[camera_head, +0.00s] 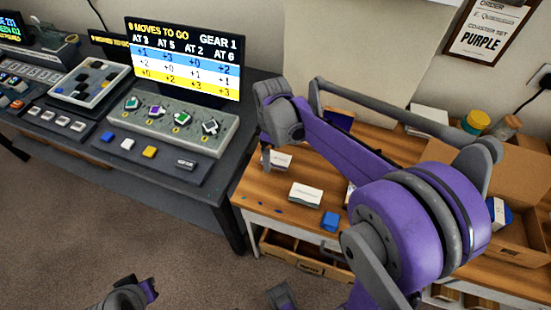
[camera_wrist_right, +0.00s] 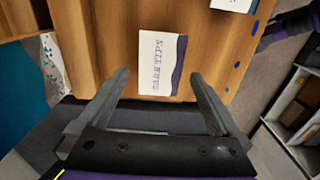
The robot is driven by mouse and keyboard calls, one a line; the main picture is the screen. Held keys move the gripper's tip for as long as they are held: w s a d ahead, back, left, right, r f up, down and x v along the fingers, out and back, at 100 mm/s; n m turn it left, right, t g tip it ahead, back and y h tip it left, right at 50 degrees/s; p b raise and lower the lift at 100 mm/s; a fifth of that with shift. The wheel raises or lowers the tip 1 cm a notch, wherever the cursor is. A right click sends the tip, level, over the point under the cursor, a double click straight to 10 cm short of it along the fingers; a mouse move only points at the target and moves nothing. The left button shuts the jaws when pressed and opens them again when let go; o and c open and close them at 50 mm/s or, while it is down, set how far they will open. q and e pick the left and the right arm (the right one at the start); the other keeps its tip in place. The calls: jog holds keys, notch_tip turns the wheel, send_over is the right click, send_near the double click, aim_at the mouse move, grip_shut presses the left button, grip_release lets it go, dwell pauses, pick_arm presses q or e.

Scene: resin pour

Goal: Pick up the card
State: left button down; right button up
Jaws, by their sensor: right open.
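The white card (camera_wrist_right: 158,62) lies flat on the wooden table, with "CARE TIPS" print and a purple edge, in the right wrist view. It appears to be the card (camera_head: 279,161) near the table's left end in the head view. My right gripper (camera_wrist_right: 158,80) is open and empty. Its fingers point toward the card, and I cannot tell its height above it. In the head view the right gripper (camera_head: 266,158) is partly hidden by its own wrist. My left gripper (camera_head: 148,288) is low at the bottom edge; its jaw state is unclear.
A cardboard box (camera_head: 515,185) and jars (camera_head: 476,121) stand farther right. A dark console desk (camera_head: 205,180) adjoins the left side.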

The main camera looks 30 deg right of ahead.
jog(key=shift+f, duration=0.25)
dwell(0.4)
jog(key=c, duration=1)
